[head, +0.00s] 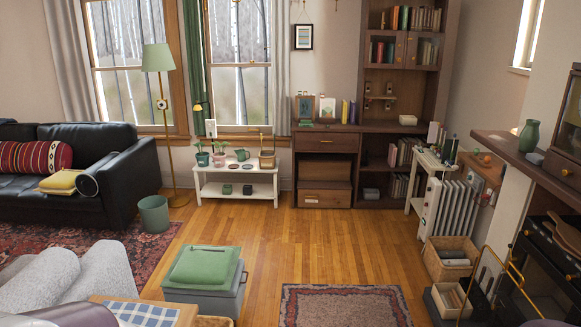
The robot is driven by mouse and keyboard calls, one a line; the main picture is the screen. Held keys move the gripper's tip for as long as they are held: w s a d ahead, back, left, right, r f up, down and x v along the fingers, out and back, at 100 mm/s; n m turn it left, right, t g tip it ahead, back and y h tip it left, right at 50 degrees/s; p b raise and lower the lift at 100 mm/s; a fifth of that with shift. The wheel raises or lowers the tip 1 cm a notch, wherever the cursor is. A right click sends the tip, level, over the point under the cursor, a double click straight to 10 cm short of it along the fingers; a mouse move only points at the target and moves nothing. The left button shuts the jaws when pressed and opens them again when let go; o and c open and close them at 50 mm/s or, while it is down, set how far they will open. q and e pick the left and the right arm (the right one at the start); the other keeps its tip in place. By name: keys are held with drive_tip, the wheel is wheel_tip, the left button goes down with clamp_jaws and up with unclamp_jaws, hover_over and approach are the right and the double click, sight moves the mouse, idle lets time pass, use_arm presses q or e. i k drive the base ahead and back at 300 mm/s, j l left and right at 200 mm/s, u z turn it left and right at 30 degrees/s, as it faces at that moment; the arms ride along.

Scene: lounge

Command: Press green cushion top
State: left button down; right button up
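The green cushion (206,265) lies flat on top of a grey storage box (212,296) in the lower left middle of the head view. Its top faces up and nothing rests on it. Neither of my grippers shows in this view, and nothing touches the cushion.
A small table with a checked cloth (145,314) and a grey armchair (75,278) stand left of the box. A green bin (154,214) stands behind it. A patterned rug (343,306) lies to the right. The wooden floor (320,240) beyond is clear.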

sight(202, 265)
drive_tip(key=i, duration=0.9)
drive_tip(key=i+u, duration=0.1)
drive_tip(key=i, duration=0.8)
drive_tip(key=i+l, duration=0.15)
drive_tip(key=i, duration=0.7)
drive_tip(key=i+l+u, duration=0.1)
drive_tip(key=i+u, duration=0.35)
drive_tip(key=i+l+u, duration=0.3)
drive_tip(key=i+u, duration=0.2)
drive_tip(key=i+l+u, duration=0.65)
drive_tip(key=l+u, duration=0.3)
